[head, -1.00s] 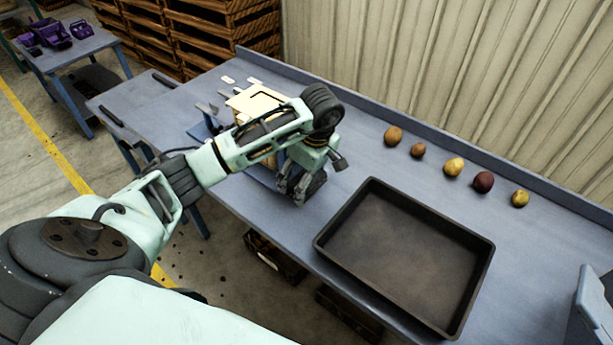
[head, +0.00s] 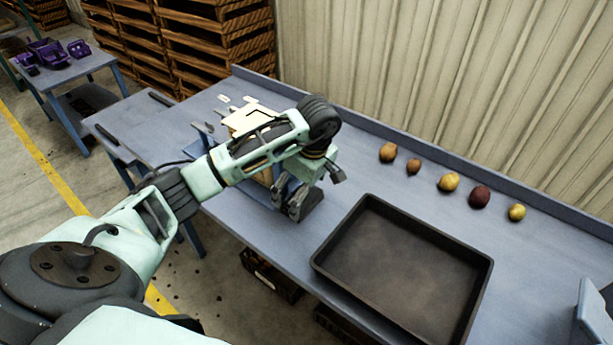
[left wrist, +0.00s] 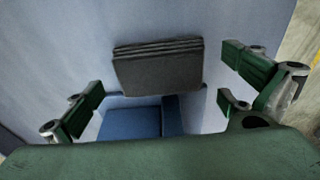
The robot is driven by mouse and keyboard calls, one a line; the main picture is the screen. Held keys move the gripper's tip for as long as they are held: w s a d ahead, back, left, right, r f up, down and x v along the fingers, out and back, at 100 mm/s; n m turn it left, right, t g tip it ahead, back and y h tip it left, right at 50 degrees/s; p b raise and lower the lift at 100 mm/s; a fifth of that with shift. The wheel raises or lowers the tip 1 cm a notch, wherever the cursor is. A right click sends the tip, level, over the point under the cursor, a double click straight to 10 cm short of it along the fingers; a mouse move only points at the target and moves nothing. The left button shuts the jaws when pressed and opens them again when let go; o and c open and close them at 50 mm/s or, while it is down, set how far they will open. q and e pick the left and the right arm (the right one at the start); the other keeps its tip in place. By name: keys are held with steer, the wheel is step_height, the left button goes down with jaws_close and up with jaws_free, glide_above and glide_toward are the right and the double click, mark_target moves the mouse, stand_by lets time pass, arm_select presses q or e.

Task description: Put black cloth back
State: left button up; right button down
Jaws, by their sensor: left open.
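The black cloth (left wrist: 157,65) lies folded in a flat, layered stack on the grey-blue table, in the upper middle of the left wrist view. In the head view a dark edge of it (head: 313,203) shows just right of my left gripper (head: 290,208), left of the black tray. The gripper is open and empty, pointing down. In the left wrist view its green fingers (left wrist: 165,105) are spread wide, and the cloth lies beyond the gap between them. A blue open holder (left wrist: 132,122) sits below the cloth in that view, partly hidden by the gripper body.
A large black tray (head: 400,270) stands right of the gripper. Several potatoes (head: 449,182) lie in a row behind it. A pale wooden box (head: 252,118) stands behind my left arm, partly hidden. A raised back edge runs along the wall. A blue-grey object (head: 592,308) is at the right edge.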

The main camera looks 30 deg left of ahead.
mark_target(309, 200)
arm_select(q)
step_height(309, 200, up, 10)
steer(key=d, duration=0.1)
steer(key=shift+d, duration=0.25)
steer(key=shift+s, duration=0.1)
stand_by(0.3)
